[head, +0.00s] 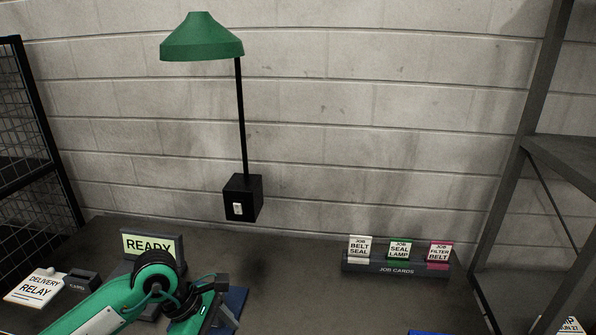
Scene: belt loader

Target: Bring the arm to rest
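My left arm, green with black joints, comes in from the lower left. Its wrist end, with the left gripper (222,290), is low in the head view, above the table and in front of the "READY" sign (149,245). The fingers are small and dark there, and I cannot tell whether they are open or shut. A dark blue flat thing (238,298) shows just right of the wrist, partly hidden by it. My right gripper is not in view.
A green lamp (202,40) hangs over a black switch box (242,198) at the wall. A job cards holder (395,267) with three cards stands at right. A "DELIVERY RELAY" card (40,287) lies at left. Shelving (535,150) bounds the right. The table's middle (310,280) is clear.

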